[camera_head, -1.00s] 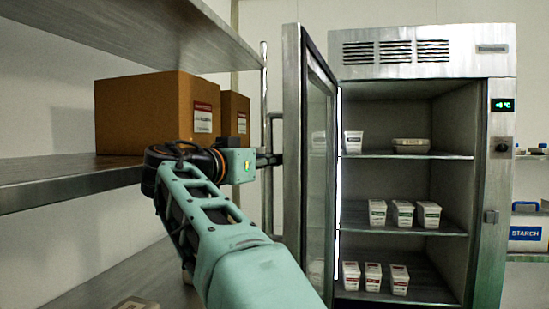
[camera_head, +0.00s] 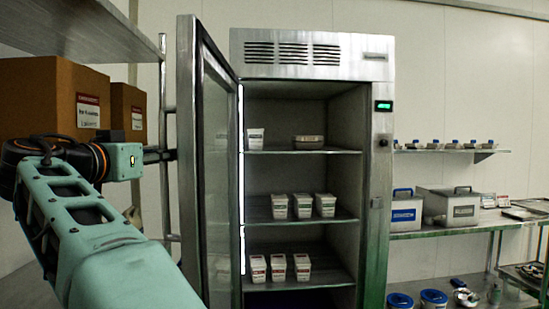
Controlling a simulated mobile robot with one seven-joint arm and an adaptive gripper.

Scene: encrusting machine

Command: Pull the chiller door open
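The chiller (camera_head: 310,54) is a tall steel cabinet. Its glazed, steel-framed door (camera_head: 187,150) stands wide open, swung out on the left side, and the inside is in plain view. My gripper (camera_head: 161,155) is small and dark at the outer side of the door, at the height of the upper shelf. It is at the door's handle, a dark vertical bar that is hard to make out. Whether the fingers are closed around the handle is too small to tell.
White tubs (camera_head: 303,206) and other containers stand on the chiller's shelves. A steel rack (camera_head: 80,25) with cardboard boxes (camera_head: 55,100) is close on the left, beside my arm. A steel counter (camera_head: 450,230) with bins stands at the right. Lidded buckets (camera_head: 433,299) are low at right.

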